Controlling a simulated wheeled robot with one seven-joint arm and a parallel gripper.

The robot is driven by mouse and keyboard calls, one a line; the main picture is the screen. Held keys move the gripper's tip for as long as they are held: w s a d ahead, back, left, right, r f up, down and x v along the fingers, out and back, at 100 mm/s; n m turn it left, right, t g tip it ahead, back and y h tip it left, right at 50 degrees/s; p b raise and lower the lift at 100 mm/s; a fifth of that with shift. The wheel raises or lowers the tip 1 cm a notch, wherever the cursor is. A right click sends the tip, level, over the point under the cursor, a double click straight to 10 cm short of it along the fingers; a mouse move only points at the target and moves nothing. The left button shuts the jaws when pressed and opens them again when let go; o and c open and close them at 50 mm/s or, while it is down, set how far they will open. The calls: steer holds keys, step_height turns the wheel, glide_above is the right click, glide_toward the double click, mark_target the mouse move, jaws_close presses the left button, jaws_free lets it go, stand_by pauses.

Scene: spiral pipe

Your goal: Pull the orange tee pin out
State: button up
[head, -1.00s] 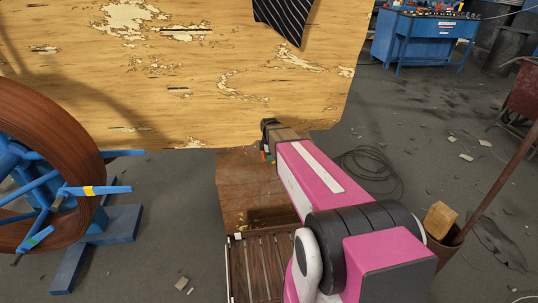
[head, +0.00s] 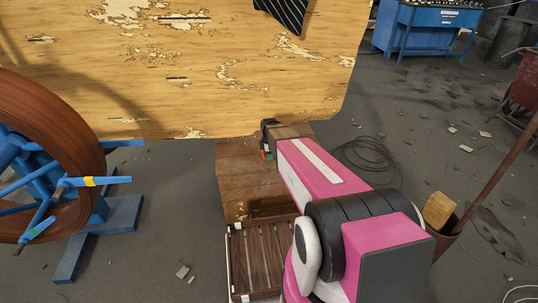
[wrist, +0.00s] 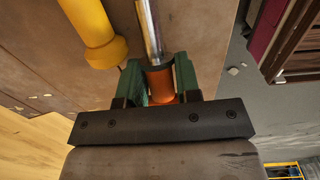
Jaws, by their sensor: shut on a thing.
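The orange tee pin (wrist: 166,90) shows in the wrist view as an orange grip with a bright metal rod (wrist: 150,30) running up out of the frame. My gripper (wrist: 160,80) has green fingers on either side of the orange grip and is shut on it. The rod's far end is out of view. In the head view my gripper (head: 267,150) is small beside the brown wooden box, below the edge of the worn yellow panel. Only a speck of orange shows there, and my arm hides part of the area.
A yellow handle-like piece (wrist: 95,35) stands left of the rod. The brown box (head: 240,180) and a slatted crate (head: 262,260) are below the yellow panel (head: 150,80). A brown coil on a blue stand (head: 95,235) is at left. Grey floor lies between.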

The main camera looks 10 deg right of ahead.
steer(key=o, duration=1)
steer(key=shift+r, duration=0.1)
step_height(320, 180, up, 11)
steer(key=shift+s+f, duration=0.2)
steer(key=shift+s, duration=0.1)
steer(key=s+d+m, duration=0.1)
steer(key=s+m, duration=1.7)
steer(key=s, duration=0.2)
steer(key=shift+s+d+r, duration=0.15)
steer(key=shift+s, duration=0.2)
